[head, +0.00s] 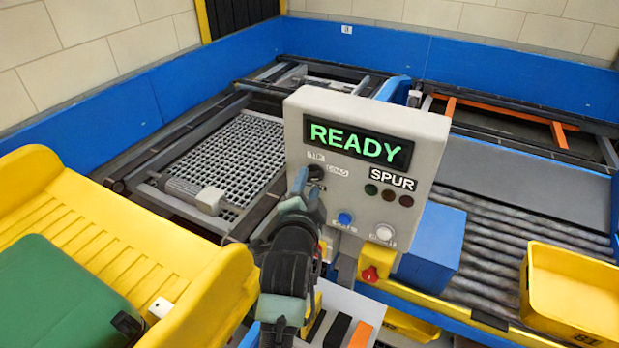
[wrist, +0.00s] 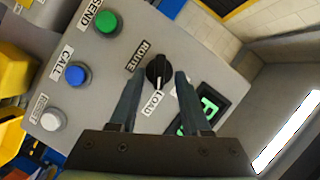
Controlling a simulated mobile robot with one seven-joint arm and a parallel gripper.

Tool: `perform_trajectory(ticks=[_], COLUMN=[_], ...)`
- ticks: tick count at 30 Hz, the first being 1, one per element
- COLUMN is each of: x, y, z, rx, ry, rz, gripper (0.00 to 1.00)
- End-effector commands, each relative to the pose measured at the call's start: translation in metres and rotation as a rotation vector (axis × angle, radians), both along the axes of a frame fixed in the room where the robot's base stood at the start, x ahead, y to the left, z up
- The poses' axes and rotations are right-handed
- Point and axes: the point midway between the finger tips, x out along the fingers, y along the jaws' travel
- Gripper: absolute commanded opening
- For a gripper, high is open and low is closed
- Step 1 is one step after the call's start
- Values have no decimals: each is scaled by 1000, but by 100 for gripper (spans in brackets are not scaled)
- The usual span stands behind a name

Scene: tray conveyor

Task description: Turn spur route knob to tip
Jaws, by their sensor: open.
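The route knob (wrist: 157,71) is round and black on the grey control box (head: 370,112). In the wrist view a light mark on it appears to point towards the LOAD label (wrist: 152,103). The TIP label (head: 315,156) shows above the knob in the head view; in the wrist view it seems hidden by the right finger. My gripper (wrist: 159,74) is open, with one fingertip on each side of the knob. Whether the fingers touch it I cannot tell. In the head view my gripper (head: 305,182) covers part of the knob.
The box has a green READY display (head: 358,144), a SPUR label (head: 392,180), a blue button (head: 345,218) and a white button (head: 385,232). A red knob (head: 371,273) on yellow sits below. A yellow tipper (head: 215,275) stands left; a yellow tray (head: 570,265) lies right.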

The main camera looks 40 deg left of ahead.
Motion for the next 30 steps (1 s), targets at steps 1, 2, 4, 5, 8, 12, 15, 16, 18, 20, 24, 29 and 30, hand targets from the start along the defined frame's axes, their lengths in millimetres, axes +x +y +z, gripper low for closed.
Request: perform_trajectory(ticks=[1, 2, 4, 5, 8, 12, 15, 16, 18, 20, 24, 29, 30], x=[4, 6, 9, 9, 11, 12, 12, 12, 12, 12, 11, 11, 11], y=[2, 3, 5, 6, 7, 7, 7, 7, 7, 7, 7, 7, 7], z=[0, 0, -1, -2, -2, -3, -3, -3, -3, -3, -3, -3, -3], rx=[-1, -1, 0, -1, 0, 0, 0, 0, 0, 0, 0, -1, -1], ry=[1, 1, 0, 1, 0, 0, 0, 0, 0, 0, 0, 1, 1], rz=[0, -1, -1, 0, -1, -1, -1, -1, -1, -1, -1, 0, 0], gripper=[48, 48, 48, 48, 48, 48, 48, 46, 33, 22, 0, 0, 0])
